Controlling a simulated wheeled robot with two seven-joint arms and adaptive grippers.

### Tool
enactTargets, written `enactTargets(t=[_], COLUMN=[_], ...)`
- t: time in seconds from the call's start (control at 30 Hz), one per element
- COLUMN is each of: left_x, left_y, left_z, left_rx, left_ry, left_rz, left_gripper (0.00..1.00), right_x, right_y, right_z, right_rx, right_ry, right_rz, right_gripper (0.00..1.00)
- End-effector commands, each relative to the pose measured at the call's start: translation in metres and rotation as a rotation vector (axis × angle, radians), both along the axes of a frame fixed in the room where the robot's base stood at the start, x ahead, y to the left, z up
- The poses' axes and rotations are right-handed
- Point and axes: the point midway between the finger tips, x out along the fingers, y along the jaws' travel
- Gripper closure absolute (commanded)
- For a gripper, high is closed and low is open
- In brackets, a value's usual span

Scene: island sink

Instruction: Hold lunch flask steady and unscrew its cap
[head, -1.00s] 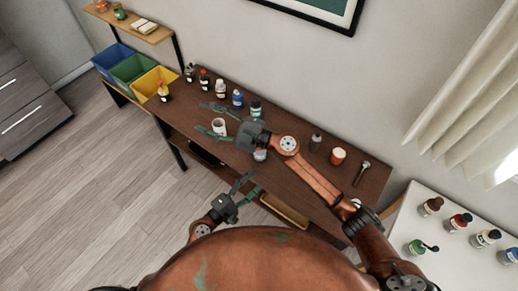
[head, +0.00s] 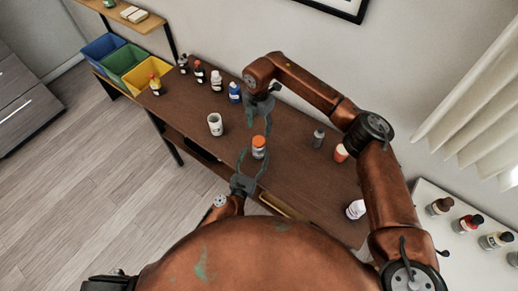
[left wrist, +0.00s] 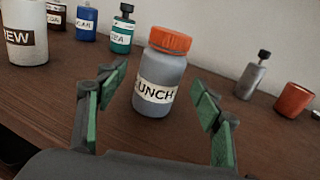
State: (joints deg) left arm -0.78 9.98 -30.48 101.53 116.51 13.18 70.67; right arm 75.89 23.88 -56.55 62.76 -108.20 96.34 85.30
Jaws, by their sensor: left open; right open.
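The lunch flask (head: 258,154) is a grey bottle with an orange cap (head: 259,142), standing upright on the brown table. In the left wrist view the flask (left wrist: 158,85) has a label reading "UNCH", partly cut off, and its orange cap (left wrist: 170,40) is on. My left gripper (head: 254,160) is open, low at the table's near side, its fingers spread to either side of the flask; in the left wrist view no finger visibly touches it. My right gripper (head: 259,122) is open and empty, pointing down above and just behind the cap.
A dark grey bottle (head: 318,138) and an orange-red cup (head: 341,153) stand to the right. A white bottle (head: 355,209) is near the right edge.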

Motion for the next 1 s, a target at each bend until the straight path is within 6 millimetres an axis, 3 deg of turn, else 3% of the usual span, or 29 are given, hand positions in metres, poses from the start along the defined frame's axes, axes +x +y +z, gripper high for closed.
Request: enactTargets(t=[0.3, 0.67, 1.0], left_x=[0.036, 0.041, 0.04], left_y=[-0.014, -0.016, -0.016], left_z=[0.0, 0.0, 0.0], left_rx=[0.002, 0.003, 0.003], left_ry=[-0.002, -0.001, -0.001], left_rz=[-0.003, -0.004, -0.004], left_gripper=[0.39, 0.39, 0.63], right_x=[0.0, 0.0, 0.0], right_y=[-0.001, -0.001, -0.001], right_z=[0.0, 0.0, 0.0], right_rx=[0.003, 0.004, 0.004], right_ry=[0.0, 0.001, 0.001], right_rz=[-0.001, -0.001, -0.001], right_gripper=[0.5, 0.5, 0.5])
